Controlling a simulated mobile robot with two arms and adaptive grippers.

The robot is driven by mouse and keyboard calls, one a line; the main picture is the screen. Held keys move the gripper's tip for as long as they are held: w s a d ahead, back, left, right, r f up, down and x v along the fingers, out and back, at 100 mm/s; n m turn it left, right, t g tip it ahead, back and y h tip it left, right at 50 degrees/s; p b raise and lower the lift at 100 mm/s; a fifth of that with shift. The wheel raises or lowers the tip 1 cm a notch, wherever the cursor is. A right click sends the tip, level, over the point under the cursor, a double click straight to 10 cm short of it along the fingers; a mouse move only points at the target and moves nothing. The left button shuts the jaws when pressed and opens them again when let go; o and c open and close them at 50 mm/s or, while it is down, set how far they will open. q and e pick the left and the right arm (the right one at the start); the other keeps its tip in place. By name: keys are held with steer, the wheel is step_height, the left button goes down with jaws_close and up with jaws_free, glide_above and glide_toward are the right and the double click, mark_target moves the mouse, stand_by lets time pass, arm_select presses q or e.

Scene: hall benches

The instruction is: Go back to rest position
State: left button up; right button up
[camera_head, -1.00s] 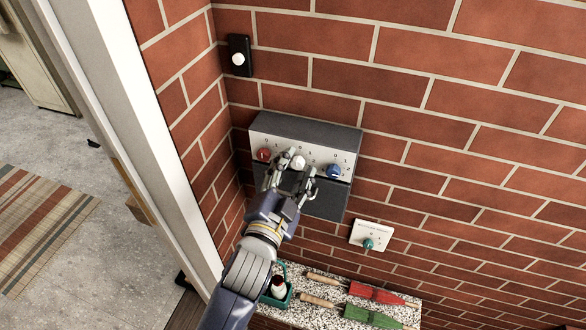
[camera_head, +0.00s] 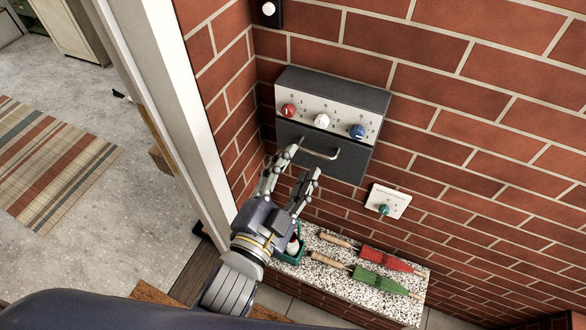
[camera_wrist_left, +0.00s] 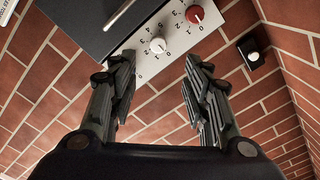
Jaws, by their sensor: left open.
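My left gripper (camera_head: 302,160) is open and empty in the head view. It is in front of and below a wall box with a grey top and white dial panel (camera_head: 340,122). The panel has a red knob (camera_head: 289,110), a white knob (camera_head: 322,120) and a blue knob (camera_head: 357,131). Below the knobs is a dark front with a bar handle (camera_head: 320,154); a fingertip overlaps it in the picture, and I cannot tell whether they touch. In the left wrist view the spread fingers (camera_wrist_left: 158,80) show nothing between them, with the white knob (camera_wrist_left: 158,45) beyond. My right gripper is not seen.
A speckled ledge (camera_head: 335,285) below carries a red tool (camera_head: 385,260), a green tool (camera_head: 380,280) and a teal holder (camera_head: 290,255). A white door frame (camera_head: 170,110) stands left.

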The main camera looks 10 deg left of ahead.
arm_select(q)
steer(key=shift+s+a, duration=0.1)
steer(key=shift+s, duration=0.1)
stand_by(0.4)
